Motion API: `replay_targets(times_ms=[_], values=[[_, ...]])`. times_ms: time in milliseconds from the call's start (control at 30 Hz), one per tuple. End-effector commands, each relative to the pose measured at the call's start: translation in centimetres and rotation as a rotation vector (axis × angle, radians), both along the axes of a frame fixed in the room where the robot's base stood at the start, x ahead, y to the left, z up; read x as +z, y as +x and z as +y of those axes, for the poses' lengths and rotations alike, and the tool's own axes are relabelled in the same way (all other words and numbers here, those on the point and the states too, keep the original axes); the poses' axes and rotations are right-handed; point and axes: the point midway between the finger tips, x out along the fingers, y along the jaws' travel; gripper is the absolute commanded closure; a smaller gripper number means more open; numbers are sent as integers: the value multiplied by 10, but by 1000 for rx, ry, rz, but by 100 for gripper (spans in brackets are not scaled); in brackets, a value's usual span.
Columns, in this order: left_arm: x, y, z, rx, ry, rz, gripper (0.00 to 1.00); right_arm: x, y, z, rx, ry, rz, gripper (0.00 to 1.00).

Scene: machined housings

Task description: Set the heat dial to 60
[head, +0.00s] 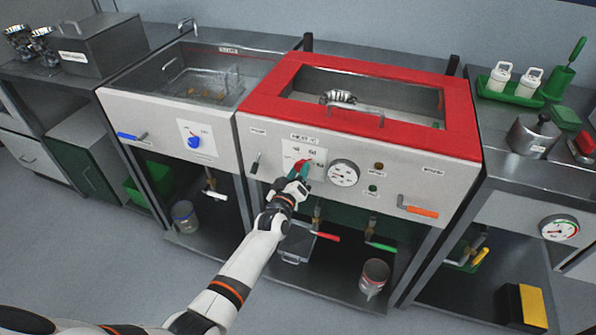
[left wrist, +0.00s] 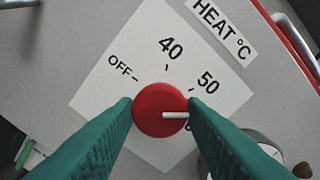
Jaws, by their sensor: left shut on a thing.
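The heat dial is a red round knob (left wrist: 160,110) with a white pointer, on a white scale plate (left wrist: 110,95) marked OFF, 40 and 50. In the head view the red knob (head: 303,163) sits on the front panel of the red-topped machine. My left gripper (head: 298,171) is shut on the knob, its green fingers (left wrist: 160,118) on either side of it. The pointer aims right, past the 50 mark, at the right finger. That finger hides most of the label and mark beyond 50, so exact alignment cannot be told. My right gripper is out of view.
A round gauge (head: 343,173) is just right of the dial. An orange-handled lever (head: 418,210) is further right; a black lever (head: 255,163) is left. A blue knob (head: 193,141) is on the neighbouring machine. Red (head: 322,236) and green (head: 380,246) valve handles are below.

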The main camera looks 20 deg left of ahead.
Motion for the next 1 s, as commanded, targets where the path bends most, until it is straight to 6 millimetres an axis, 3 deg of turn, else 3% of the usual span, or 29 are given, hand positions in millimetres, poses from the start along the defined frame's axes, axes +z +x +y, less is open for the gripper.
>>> replay_targets(times_ms=[600,1000], values=[[-3,-1,-1,-2,543,-13,85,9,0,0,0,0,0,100],[-3,-1,-1,-3,713,-19,85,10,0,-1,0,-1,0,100]])
